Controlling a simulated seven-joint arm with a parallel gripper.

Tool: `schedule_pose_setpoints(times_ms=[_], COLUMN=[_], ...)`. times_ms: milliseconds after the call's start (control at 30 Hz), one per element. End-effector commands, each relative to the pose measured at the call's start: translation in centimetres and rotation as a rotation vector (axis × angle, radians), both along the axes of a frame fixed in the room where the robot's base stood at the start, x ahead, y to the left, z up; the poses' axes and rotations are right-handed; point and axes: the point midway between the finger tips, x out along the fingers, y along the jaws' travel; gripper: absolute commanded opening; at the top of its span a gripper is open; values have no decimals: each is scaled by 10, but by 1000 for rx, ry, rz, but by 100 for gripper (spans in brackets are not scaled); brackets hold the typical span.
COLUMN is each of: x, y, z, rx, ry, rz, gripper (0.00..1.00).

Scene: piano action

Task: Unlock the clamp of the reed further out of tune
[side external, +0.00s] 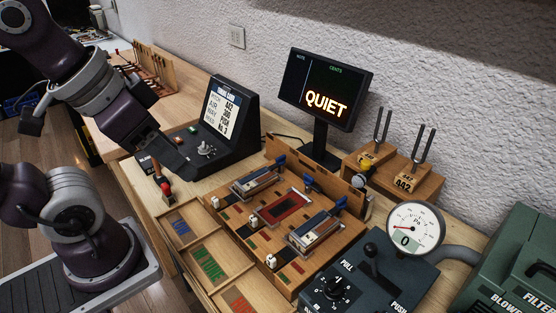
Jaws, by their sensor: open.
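A wooden reed bench (232,227) holds two metal reed clamps, one at the back left (257,180) and one at the front right (318,229). Each has a blue lever at its far end, the left lever (280,160) and the right lever (341,203). Between them is a red-framed slot (285,208) with another blue lever (311,184) behind it. The tuner screen (325,101) reads "QUIET" with no cents value visible. My gripper (183,165) is open and apart from the clamps, left of them near the sign console; its fingertips are hard to make out.
A card console (228,107) shows pitch A442. Tuning forks on blocks (405,182) stand behind right. A pressure gauge (413,230) reads 0 above a push-pull lever box (345,287). A green blower case (515,265) is at right. Trays with coloured strips (207,262) lie in front.

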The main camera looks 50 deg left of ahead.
Motion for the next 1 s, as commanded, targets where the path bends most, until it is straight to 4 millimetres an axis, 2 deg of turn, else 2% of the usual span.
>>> schedule_pose_setpoints(times_ms=[67, 167, 200, 267, 300, 400, 500, 600, 700, 867, 1000], x=[22, 78, 104, 145, 171, 231, 274, 298, 307, 309, 308], y=[4, 16, 22, 32, 40, 63, 85, 101, 109, 111, 110], z=[8, 18, 17, 10, 1, -35, -77, -111, -129, -153, -180], rx=[73, 223, 277, 336, 366, 397, 391, 375, 366, 364, 364], ry=[43, 149, 198, 266, 305, 377, 403, 399, 392, 390, 391], rz=[-82, -311, -426, -602, -722, -1017, -1257, -1414, -1493, -1514, -1515], gripper=[53, 53, 53, 53, 53, 53, 53, 53, 53, 53, 53])
